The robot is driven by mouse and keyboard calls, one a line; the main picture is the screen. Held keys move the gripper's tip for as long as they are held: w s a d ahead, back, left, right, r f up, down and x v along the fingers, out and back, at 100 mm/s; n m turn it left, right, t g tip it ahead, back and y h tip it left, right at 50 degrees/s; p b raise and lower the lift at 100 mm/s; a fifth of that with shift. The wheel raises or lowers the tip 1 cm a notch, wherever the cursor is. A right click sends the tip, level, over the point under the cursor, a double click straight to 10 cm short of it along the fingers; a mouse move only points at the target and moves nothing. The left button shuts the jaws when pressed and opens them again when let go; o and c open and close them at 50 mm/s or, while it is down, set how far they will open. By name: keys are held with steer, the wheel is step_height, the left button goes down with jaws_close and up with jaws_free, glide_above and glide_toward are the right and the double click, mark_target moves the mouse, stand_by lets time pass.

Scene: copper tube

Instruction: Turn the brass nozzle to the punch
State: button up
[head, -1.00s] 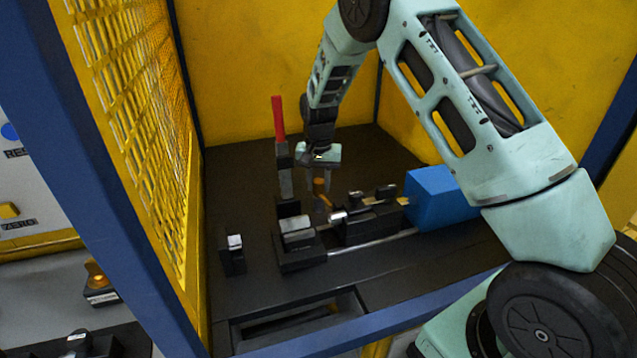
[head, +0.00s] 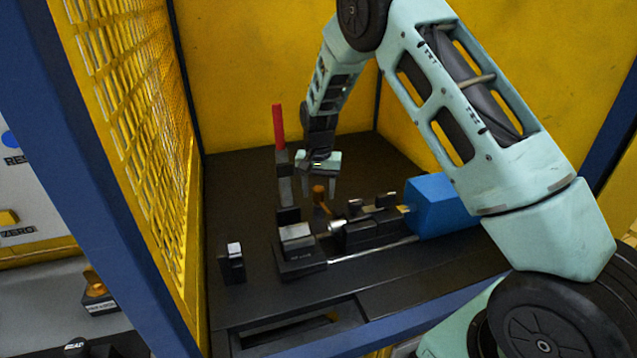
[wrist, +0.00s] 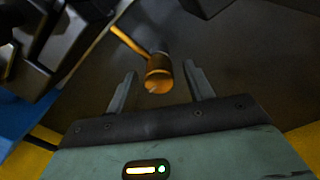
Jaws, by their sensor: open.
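The brass nozzle (head: 319,196) stands on the dark bench behind the clamp fixture. In the wrist view it is an orange-brown cylinder (wrist: 158,74) with a thin arm (wrist: 127,40) pointing up and left. My gripper (head: 319,186) is open above the nozzle, fingers pointing down. In the wrist view the nozzle lies in line with the gap between the fingertips; neither finger visibly touches it. A silver round tip (head: 335,226), possibly the punch, faces left on the black fixture (head: 365,234). Its exact distance from the nozzle is unclear.
A red-handled lever (head: 279,128) stands upright left of my gripper. A block with a silver top (head: 296,236) and a small black post (head: 232,262) sit front left. A blue box (head: 440,205) is at the right. Yellow walls and mesh enclose the bench.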

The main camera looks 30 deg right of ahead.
mark_target(319, 188)
step_height(319, 188, up, 17)
steer(key=b, duration=0.3)
steer(key=shift+r+b, duration=0.2)
steer(key=shift+b, duration=0.1)
steer(key=shift+d+f, duration=0.1)
steer(key=c, duration=0.5)
steer(key=d+f+m+p, duration=0.1)
steer(key=s+d+f+m+y+p, duration=0.1)
steer(key=d+m, duration=0.1)
steer(key=shift+s+f, duration=0.2)
steer(key=shift+f, duration=0.2)
jaws_close()
steer(key=s+d+f+m+y+p, duration=0.2)
steer(key=s+d+f+m+p, duration=0.25)
steer(key=f+m, duration=0.3)
steer(key=shift+m, duration=0.35)
steer(key=p+x, duration=0.1)
steer(key=x, duration=0.2)
steer(key=p+x, duration=0.1)
steer(key=x, duration=0.5)
steer(key=shift+s+d+f+p, duration=0.2)
steer(key=shift+d+f+p, duration=0.05)
steer(key=shift+p, duration=0.15)
steer(key=a+p, duration=0.1)
steer(key=a+r, duration=0.1)
steer(key=shift+w+a+p, duration=0.15)
steer(key=shift+a+p, duration=0.2)
steer(key=shift+a+f, duration=0.15)
steer(key=shift+a, duration=0.45)
